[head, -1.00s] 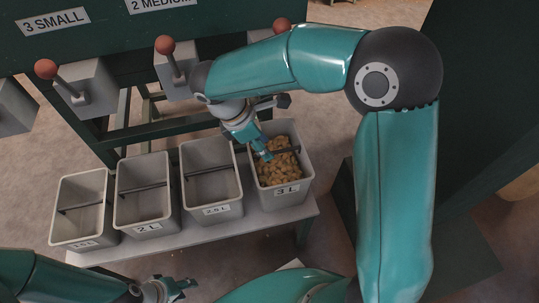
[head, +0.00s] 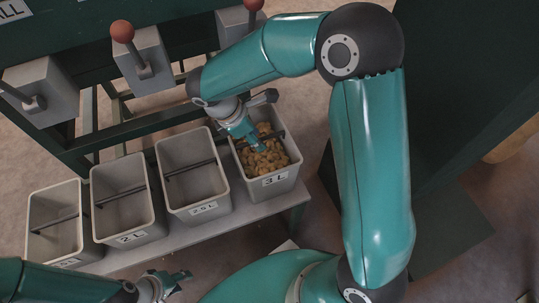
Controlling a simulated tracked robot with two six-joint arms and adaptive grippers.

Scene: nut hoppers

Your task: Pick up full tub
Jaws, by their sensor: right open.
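The grey tub labelled 3 L (head: 284,186) stands at the right end of a row of tubs and is filled with yellow-brown nuts (head: 270,158). A dark bar crosses its top. My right gripper (head: 259,147) is open and points down at the left part of this tub, its fingertips at the nuts and bar. I cannot tell whether the fingers touch the tub or bar. My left gripper (head: 180,281) is low in the picture, in front of the row and apart from the tubs. Its finger opening is unclear.
The 2.5 L tub (head: 203,208), the 2 L tub (head: 130,238) and the leftmost tub (head: 45,253) look empty and stand on a grey bench (head: 240,213). Lever boxes with red knobs (head: 122,31) hang above. A dark green panel (head: 470,90) is at right.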

